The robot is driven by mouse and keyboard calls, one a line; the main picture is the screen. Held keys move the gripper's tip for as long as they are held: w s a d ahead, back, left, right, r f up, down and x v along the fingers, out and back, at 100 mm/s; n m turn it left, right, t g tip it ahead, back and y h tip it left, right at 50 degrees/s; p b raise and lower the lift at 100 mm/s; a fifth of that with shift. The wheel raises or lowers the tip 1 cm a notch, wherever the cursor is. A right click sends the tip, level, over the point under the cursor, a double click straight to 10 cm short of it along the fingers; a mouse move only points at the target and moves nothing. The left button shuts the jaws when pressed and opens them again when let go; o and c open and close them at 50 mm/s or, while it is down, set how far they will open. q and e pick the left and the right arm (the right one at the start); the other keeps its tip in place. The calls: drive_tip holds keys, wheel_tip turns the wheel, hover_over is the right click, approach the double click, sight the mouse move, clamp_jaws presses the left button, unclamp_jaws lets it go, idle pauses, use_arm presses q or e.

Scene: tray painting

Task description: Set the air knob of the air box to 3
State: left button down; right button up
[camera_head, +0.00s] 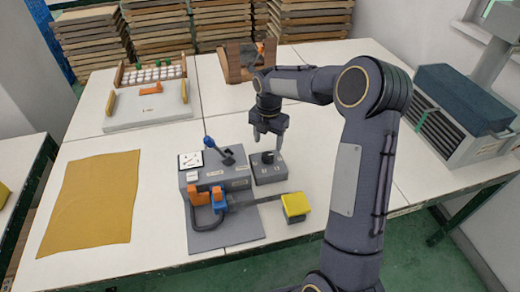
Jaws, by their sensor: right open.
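The air box (270,174) is a small grey box with pale marks on its top, standing on the white table right of a larger grey unit. Its dark air knob (268,157) sits on top; which mark it points at is too small to tell. My right gripper (267,144) is open and points down, with its fingertips just above and around the knob in the picture. I cannot tell whether they touch it. My left gripper is not in view.
The grey unit (225,230) beside the air box carries a white gauge (190,160), a blue-tipped lever (210,143) and orange and blue parts. A yellow-topped block (296,203) stands in front. A yellow cloth (92,203) lies left.

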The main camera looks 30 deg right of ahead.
sight(268, 155)
wheel_tip(268, 155, down, 6)
drive_tip(key=shift+f, duration=0.1)
drive_tip(key=shift+c, duration=0.5)
drive_tip(key=c, duration=0.9)
